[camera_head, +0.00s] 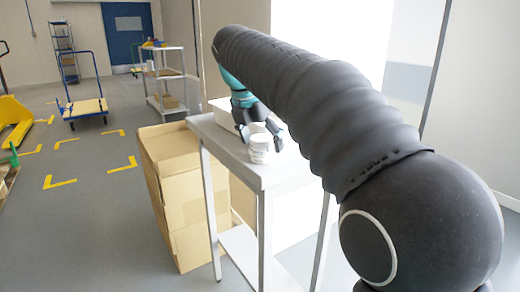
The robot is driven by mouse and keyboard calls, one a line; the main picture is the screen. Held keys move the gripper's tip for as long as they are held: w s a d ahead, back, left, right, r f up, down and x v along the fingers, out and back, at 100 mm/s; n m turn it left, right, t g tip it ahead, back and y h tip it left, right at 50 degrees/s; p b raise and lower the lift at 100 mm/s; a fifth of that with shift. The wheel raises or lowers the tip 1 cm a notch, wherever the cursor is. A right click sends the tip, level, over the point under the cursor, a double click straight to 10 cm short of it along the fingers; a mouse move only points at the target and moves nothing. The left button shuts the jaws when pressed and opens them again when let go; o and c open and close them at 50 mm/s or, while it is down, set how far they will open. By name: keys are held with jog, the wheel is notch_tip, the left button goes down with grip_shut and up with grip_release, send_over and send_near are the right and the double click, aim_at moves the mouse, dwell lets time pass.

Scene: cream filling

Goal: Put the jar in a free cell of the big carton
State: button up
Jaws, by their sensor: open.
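A small white jar (258,150) stands upright on the white table, near its front-left edge. My gripper (260,138) is open just above and behind the jar, pointing down with its fingers spread. From this angle I cannot tell whether the fingers touch the jar. Another white piece (257,128) shows between the fingers behind the jar, partly hidden. The big carton (187,203) is a tall brown cardboard box on the floor, left of the table. Its cells and anything in them cannot be made out.
The white table (233,148) has thin legs and a lower shelf. A white bin (219,104) sits at its back, partly hidden by my arm. A shelf cart (166,85), a blue trolley (85,105) and a yellow pallet jack (14,118) stand farther off. The floor left of the carton is clear.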

jog(key=shift+x, duration=1.05)
jog(key=c, duration=1.4)
jog(key=shift+r, duration=0.1)
jog(key=shift+r, duration=0.1)
